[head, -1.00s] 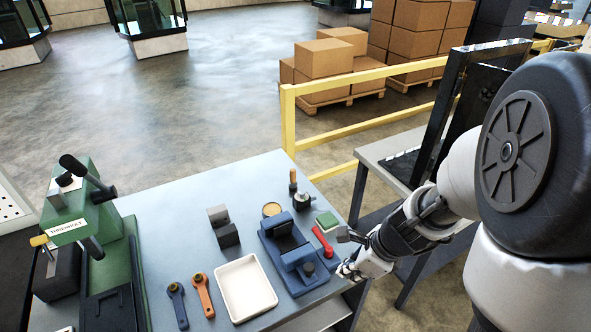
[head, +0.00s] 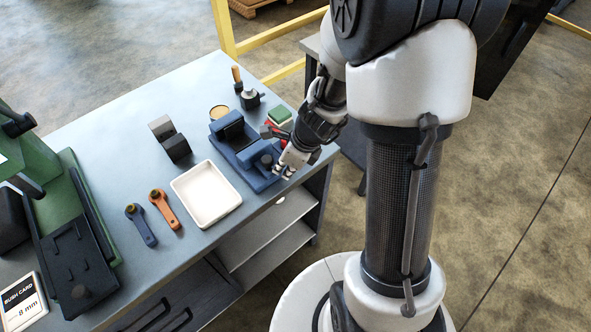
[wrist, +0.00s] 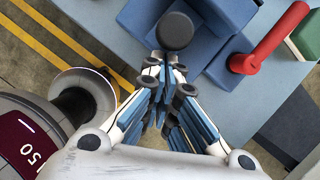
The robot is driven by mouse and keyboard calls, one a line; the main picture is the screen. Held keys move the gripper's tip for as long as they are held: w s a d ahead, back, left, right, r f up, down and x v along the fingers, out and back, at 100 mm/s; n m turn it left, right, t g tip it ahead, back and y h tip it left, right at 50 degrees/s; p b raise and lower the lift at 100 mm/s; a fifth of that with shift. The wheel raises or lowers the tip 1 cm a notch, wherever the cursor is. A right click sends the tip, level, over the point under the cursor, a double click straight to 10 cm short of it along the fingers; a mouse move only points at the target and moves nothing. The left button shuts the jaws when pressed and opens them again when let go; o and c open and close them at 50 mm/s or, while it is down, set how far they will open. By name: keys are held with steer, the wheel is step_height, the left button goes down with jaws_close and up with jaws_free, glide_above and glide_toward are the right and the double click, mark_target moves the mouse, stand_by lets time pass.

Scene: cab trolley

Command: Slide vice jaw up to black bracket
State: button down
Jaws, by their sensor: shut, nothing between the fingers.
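The blue vice (head: 245,172) stands near the trolley's front right edge. A black piece (head: 231,126), which looks like the bracket, is at its far jaw. The near, sliding jaw (head: 257,151) stands apart from it with a gap between. A round dark knob (wrist: 175,31) sits at the jaw's near end in the wrist view. My gripper (head: 282,172) is shut and empty at the near right end of the vice. In the wrist view its fingertips (wrist: 166,68) are just below the knob; I cannot tell whether they touch it.
A green press (head: 62,215) stands at far left. The yellow rail (head: 268,38) runs behind.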

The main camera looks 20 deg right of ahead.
steer(key=shift+w+a, duration=0.15)
steer(key=shift+w, duration=0.05)
steer(key=w+p, duration=0.1)
steer(key=w, duration=0.1)
steer(key=w+a+p, duration=0.1)
steer(key=w, duration=0.1)
steer(key=shift+a, duration=0.15)
stand_by(0.4)
